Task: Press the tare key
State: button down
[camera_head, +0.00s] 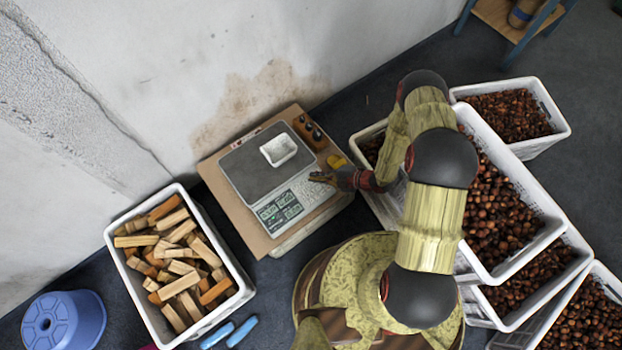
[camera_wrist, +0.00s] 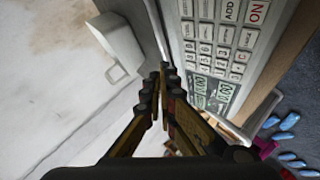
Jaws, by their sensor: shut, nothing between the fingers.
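The scale has a dark grey plate (camera_head: 248,170) and a light key panel (camera_head: 312,192) with green displays (camera_head: 280,209). The wrist view shows the key panel (camera_wrist: 222,45) close up, with keys marked ON and ADD; I cannot pick out the tare key's label. A small white tray (camera_head: 278,150) sits on the plate. My gripper (camera_head: 314,177) is at the panel's right end in the head view. Its fingers (camera_wrist: 159,76) are shut and empty, beside the panel's edge in the wrist view. I cannot tell whether they touch anything.
The scale stands on a brown board (camera_head: 226,205) against a stained wall. Dark weights (camera_head: 310,132) and a yellow item (camera_head: 337,161) lie beside it. Crates of chestnuts (camera_head: 519,85) stand to the right, a crate of wood (camera_head: 243,287) and a blue stool (camera_head: 64,321) to the left.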

jog(key=shift+w+a+f+b, duration=0.15)
jog(key=shift+w+f+b, duration=0.1)
jog(key=shift+f+b, duration=0.45)
jog(key=shift+w+a+f+b, duration=0.2)
jog(key=shift+f+b, duration=0.25)
jog(key=shift+f, duration=0.5)
jog(key=shift+w+a+f+b, duration=0.1)
jog(key=shift+w+f+b, duration=0.15)
jog(key=shift+f+b, duration=0.45)
jog(key=shift+f, duration=0.2)
jog(key=shift+w+a+f, duration=0.1)
jog(key=shift+f, duration=0.2)
jog(key=shift+f+b, duration=0.35)
jog(key=shift+b, duration=0.15)
jog(key=shift+r, duration=0.1)
jog(key=shift+r+p, duration=0.6)
jog(key=shift+r, duration=0.1)
jog(key=shift+s+d+r+p, duration=0.25)
jog(key=shift+r+p, duration=0.35)
jog(key=shift+r, duration=0.2)
jog(key=shift+s+d+r+p, duration=0.1)
jog(key=shift+s+r+p, duration=0.2)
jog(key=shift+r+p, duration=0.4)
jog(key=shift+s+d+r+p, duration=0.25)
jog(key=shift+r+p, duration=0.25)
jog(key=shift+r, duration=0.35)
